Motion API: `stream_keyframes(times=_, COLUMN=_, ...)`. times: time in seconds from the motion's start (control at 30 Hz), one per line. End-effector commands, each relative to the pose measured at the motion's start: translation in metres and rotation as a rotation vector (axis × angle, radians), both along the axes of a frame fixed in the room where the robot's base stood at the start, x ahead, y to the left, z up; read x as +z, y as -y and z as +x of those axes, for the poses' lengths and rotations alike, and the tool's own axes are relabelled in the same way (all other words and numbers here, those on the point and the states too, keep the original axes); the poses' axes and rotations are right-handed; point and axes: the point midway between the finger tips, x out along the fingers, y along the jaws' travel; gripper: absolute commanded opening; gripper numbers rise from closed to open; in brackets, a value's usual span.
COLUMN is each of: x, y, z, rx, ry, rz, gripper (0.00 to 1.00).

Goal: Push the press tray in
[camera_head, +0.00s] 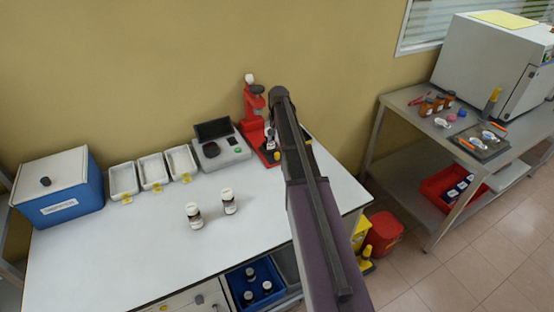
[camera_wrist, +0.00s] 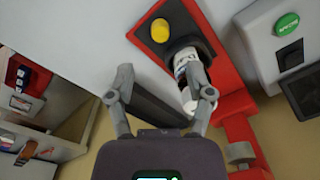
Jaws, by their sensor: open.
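The red press (camera_head: 253,120) stands at the back right of the white bench, partly hidden by my arm. In the wrist view its red base (camera_wrist: 222,75) has a dark plate with a yellow disc (camera_wrist: 161,30) on it. A small white and dark part (camera_wrist: 184,64) sits beside that plate, partly behind my right finger; I cannot tell whether it is the press tray. In the head view my arm hides the fingertips.
A grey device (camera_head: 222,150) with a dark screen stands left of the press. White trays (camera_head: 152,171), a blue box (camera_head: 58,188) and two bottles (camera_head: 194,216) are farther left. The front middle of the bench (camera_head: 150,250) is clear. Another table (camera_head: 400,110) stands at right.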

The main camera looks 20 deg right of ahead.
Motion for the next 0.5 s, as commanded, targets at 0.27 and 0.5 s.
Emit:
stream_keyframes(times=0.27, x=-0.026, y=0.0, z=0.0, rx=0.0, ry=0.0, rz=0.0, gripper=0.67)
stream_keyframes(times=0.5, x=-0.044, y=-0.001, z=0.001, rx=0.0, ry=0.0, rz=0.0, gripper=0.67)
